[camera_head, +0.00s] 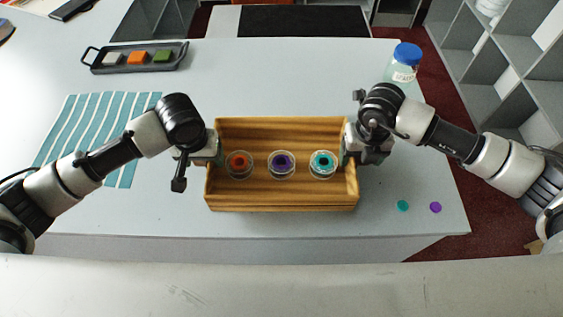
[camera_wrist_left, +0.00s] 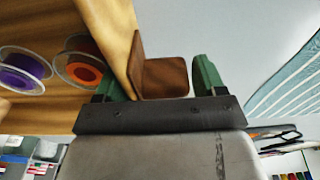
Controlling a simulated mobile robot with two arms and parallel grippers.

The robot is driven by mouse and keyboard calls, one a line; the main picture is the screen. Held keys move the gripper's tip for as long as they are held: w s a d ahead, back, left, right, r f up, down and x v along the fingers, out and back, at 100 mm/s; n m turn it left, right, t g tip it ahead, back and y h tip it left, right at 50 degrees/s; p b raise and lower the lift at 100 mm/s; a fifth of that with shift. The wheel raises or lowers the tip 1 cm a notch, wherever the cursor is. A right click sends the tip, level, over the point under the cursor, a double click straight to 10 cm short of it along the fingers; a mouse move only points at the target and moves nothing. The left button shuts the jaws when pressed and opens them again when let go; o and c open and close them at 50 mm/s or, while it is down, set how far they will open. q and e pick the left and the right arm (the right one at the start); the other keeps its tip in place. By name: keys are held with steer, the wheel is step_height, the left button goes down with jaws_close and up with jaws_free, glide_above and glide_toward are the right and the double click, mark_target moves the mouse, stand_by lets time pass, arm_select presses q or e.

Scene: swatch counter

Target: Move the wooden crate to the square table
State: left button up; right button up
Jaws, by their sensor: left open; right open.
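The wooden crate (camera_head: 282,201) stands on the pale counter and holds three spools: orange-red (camera_head: 239,165), purple (camera_head: 282,165) and teal (camera_head: 323,165). My left gripper (camera_head: 215,149) is at the crate's left end. In the left wrist view its green fingers (camera_wrist_left: 157,72) are open on either side of a brown handle (camera_wrist_left: 162,78) on the crate's end wall. My right gripper (camera_head: 349,150) is open at the crate's right end; its fingertips are mostly hidden. I cannot tell which surface is the square table.
A black-topped surface (camera_head: 300,21) lies behind the counter (camera_head: 110,215). A dark tray (camera_head: 180,58) with colored blocks, a striped teal sheet (camera_head: 70,125), a blue-capped jar (camera_head: 404,65) and teal (camera_head: 403,206) and purple (camera_head: 435,207) discs lie around the crate. Grey shelves (camera_head: 510,70) stand right.

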arm_select(q)
steer(key=shift+w+f, duration=0.1)
steer(key=shift+f, duration=0.25)
arm_select(e)
steer(key=shift+w+f, duration=0.1)
steer(key=shift+f, duration=0.25)
arm_select(q)
steer(key=shift+c, duration=0.4)
arm_select(e)
steer(key=shift+c, duration=0.4)
arm_select(q)
steer(key=c, duration=1)
arm_select(e)
steer(key=c, duration=1)
arm_select(q)
steer(key=shift+r, duration=0.1)
arm_select(e)
steer(key=shift+r, duration=0.1)
arm_select(q)
steer(key=shift+r, duration=0.1)
arm_select(e)
steer(key=shift+r, duration=0.1)
